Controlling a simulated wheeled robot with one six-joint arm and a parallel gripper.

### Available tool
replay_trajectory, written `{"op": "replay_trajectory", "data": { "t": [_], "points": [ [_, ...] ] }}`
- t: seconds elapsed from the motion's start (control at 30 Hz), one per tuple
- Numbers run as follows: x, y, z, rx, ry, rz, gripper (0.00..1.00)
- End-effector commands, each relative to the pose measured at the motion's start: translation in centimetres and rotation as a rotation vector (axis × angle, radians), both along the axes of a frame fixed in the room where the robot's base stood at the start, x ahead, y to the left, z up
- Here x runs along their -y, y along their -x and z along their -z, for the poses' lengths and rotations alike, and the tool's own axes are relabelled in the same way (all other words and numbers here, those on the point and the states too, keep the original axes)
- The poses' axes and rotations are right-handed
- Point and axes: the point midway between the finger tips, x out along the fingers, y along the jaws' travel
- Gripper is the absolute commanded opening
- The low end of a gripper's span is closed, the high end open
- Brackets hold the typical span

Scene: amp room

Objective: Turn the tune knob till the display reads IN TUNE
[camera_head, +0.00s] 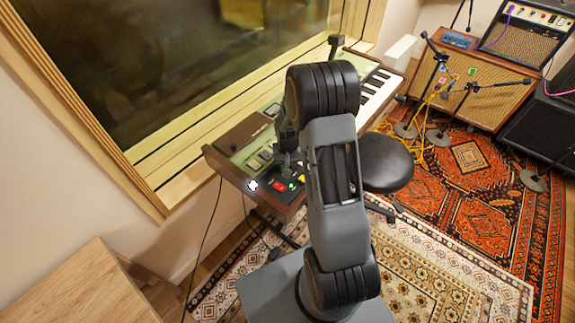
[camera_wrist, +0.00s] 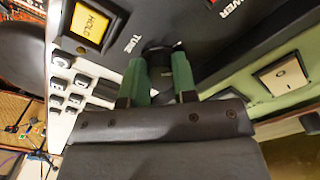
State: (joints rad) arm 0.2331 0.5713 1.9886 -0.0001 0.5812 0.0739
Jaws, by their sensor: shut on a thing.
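The tune knob (camera_wrist: 161,47) is dark and round, on a black panel with the white word TUNE beside it. In the wrist view my gripper (camera_wrist: 160,62) has its two green fingers either side of the knob, shut on it; the fingers and wrist hide much of it. In the head view my gripper (camera_head: 287,160) is over the control panel (camera_head: 272,186) at the near left end of the keyboard instrument (camera_head: 240,145). I cannot make out a display or any IN TUNE reading in either view.
A yellow HOLD button (camera_wrist: 91,25) sits left of the knob, and a POWER label (camera_wrist: 231,8) is at upper right. A cream rocker switch (camera_wrist: 281,75) is to the right. A black round stool (camera_head: 385,163) stands beside the keyboard. A window ledge (camera_head: 190,145) runs behind it.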

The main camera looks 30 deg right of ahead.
Motion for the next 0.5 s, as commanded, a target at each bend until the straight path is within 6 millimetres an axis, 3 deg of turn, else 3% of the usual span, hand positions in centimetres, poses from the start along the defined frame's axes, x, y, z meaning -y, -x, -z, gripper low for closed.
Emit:
{"op": "replay_trajectory", "data": {
  "t": [0.37,0.4,0.5],
  "points": [
    [-0.01,0.08,0.02,-0.003,-0.001,-0.003,0.02],
    [-0.01,0.08,0.02,-0.003,-0.001,-0.003,0.29],
    [-0.01,0.06,0.02,-0.002,-0.001,-0.002,0.38]
  ]
}}
